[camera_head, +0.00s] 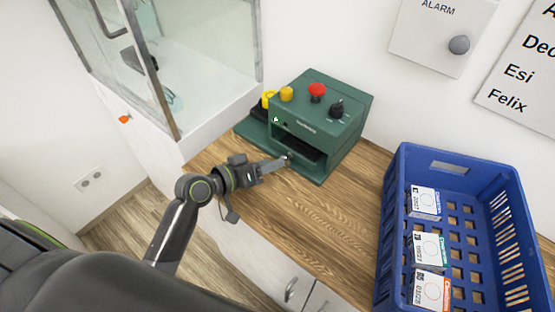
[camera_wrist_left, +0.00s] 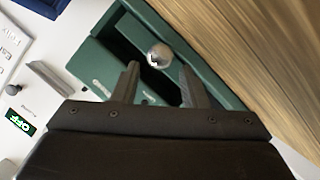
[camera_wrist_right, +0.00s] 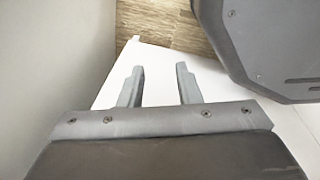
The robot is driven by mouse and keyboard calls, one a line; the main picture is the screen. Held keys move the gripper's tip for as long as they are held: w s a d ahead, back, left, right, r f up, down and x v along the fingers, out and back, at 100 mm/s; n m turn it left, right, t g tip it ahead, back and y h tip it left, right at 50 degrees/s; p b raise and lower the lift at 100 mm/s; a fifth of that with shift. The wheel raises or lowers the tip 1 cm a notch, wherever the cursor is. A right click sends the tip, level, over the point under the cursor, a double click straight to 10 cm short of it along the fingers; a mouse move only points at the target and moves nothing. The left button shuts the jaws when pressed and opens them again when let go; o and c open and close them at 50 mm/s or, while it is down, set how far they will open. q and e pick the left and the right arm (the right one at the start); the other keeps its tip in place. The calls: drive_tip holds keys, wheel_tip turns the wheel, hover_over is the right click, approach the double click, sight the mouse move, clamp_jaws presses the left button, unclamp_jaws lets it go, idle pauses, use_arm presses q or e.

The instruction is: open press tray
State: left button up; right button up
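The green press (camera_head: 318,118) stands on the wooden counter, with a red button (camera_head: 317,90), yellow buttons and a black knob on top. A dark opening shows in its front, and the tray's round metal knob (camera_wrist_left: 159,55) sits low there. I cannot tell how far the tray is in. My left gripper (camera_head: 283,161) is at the press front. In the left wrist view its fingers (camera_wrist_left: 158,70) are open, with the knob between and just beyond the tips; no grip shows. My right gripper (camera_wrist_right: 159,67) is open and empty, away from the press.
A blue crate (camera_head: 448,163) with several small boxes stands on the counter at right. A glass-walled cabinet (camera_head: 205,60) stands at left. An alarm panel (camera_head: 430,30) is on the wall behind. The counter (camera_head: 320,220) in front of the press is clear.

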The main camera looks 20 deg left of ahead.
use_arm(q)
drive_tip(key=shift+x, duration=1.65)
drive_tip(key=shift+f, duration=0.1)
clamp_jaws()
